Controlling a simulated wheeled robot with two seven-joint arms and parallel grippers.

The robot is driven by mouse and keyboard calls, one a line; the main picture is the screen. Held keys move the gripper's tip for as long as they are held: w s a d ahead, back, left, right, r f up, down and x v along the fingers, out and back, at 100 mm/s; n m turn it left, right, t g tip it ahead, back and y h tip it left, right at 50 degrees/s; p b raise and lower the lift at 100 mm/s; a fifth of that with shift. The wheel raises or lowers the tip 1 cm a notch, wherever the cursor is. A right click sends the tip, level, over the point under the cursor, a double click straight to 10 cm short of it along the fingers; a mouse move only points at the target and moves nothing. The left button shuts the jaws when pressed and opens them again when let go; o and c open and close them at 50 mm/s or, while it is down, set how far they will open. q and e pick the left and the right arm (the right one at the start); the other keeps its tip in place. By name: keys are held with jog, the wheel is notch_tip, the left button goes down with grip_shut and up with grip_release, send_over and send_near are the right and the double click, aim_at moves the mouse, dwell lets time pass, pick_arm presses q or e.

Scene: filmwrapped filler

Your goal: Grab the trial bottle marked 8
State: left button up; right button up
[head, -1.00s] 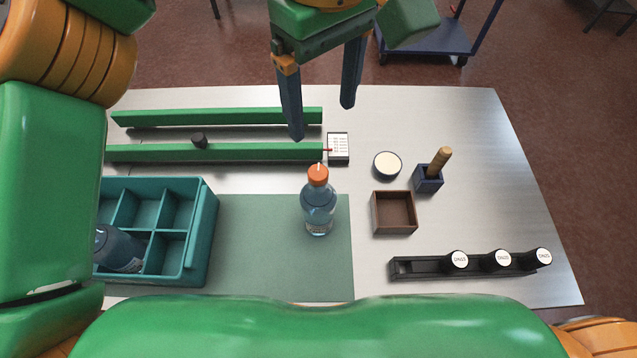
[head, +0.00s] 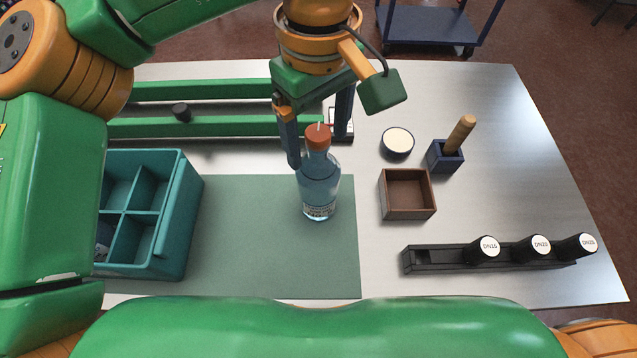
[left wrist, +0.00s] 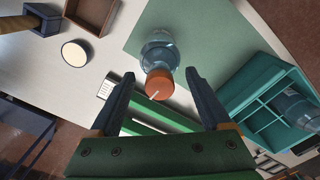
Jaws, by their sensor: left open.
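A clear bluish bottle (head: 319,184) with an orange cap stands upright on the green mat (head: 250,270). I cannot read a number on it. It also shows in the left wrist view (left wrist: 158,52), its cap pointing toward the camera between the fingers. My left gripper (head: 318,152) is open just behind the bottle, with one finger on each side of the cap area and no visible grip. A second bottle lies in the teal divided crate (head: 180,220), partly hidden by my arm; it shows better in the left wrist view (left wrist: 297,110). My right gripper is not in view.
Right of the mat are a brown open box (head: 407,195), a round white-topped dish (head: 397,142), a blue holder (head: 444,157) with a wooden handle, and a black rack (head: 435,259) with black-bodied, white-topped pieces. Green rails (head: 220,127) run behind the mat. The mat's front is clear.

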pick_arm(q)
notch_tip(320, 180, down, 2)
jog(key=shift+a+f, duration=0.1)
jog(key=shift+w, duration=0.1)
grip_shut()
dwell(1.3)
